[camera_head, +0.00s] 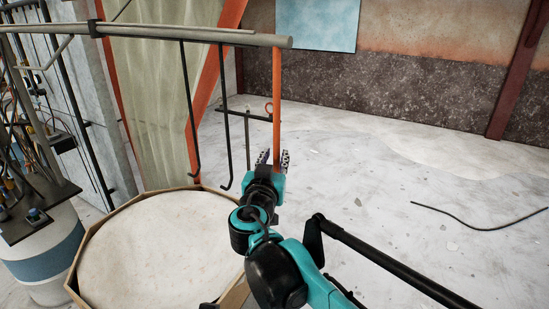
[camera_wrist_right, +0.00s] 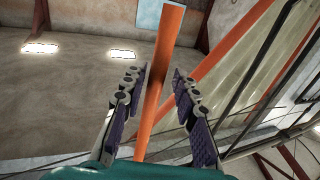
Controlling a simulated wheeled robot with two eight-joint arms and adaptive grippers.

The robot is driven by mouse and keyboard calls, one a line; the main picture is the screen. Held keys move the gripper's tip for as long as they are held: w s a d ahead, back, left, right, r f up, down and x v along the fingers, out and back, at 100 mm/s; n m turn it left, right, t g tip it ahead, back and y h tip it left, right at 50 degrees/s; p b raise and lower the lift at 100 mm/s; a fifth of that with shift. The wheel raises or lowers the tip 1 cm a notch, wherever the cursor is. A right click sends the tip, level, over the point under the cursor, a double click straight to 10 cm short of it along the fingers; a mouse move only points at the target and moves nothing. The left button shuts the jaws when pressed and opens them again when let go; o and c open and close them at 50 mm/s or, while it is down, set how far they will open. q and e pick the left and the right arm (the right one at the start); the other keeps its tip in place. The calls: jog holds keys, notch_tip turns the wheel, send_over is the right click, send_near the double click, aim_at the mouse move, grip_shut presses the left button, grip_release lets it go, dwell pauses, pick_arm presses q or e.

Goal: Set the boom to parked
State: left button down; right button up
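The boom (camera_head: 200,33) is a grey horizontal pipe across the upper left of the head view. A flat orange bar (camera_head: 277,95) hangs down from near its right end. My right gripper (camera_head: 273,158) is at the lower end of this bar. In the right wrist view the orange bar (camera_wrist_right: 161,70) runs between the two spread fingers of the right gripper (camera_wrist_right: 157,76), with a visible gap on each side. The gripper looks open around the bar, not shut on it. My left gripper is not in view.
Black hooked rods (camera_head: 228,120) hang from the boom, left of my right gripper. A wood-rimmed round vat (camera_head: 165,245) stands below them. A drum (camera_head: 45,255) and cables are at the left. A black cable (camera_head: 480,228) lies on the otherwise open floor at right.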

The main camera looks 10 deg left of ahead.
jog(key=s, duration=1.2)
jog(key=shift+a, duration=0.1)
jog(key=shift+w+f, duration=0.1)
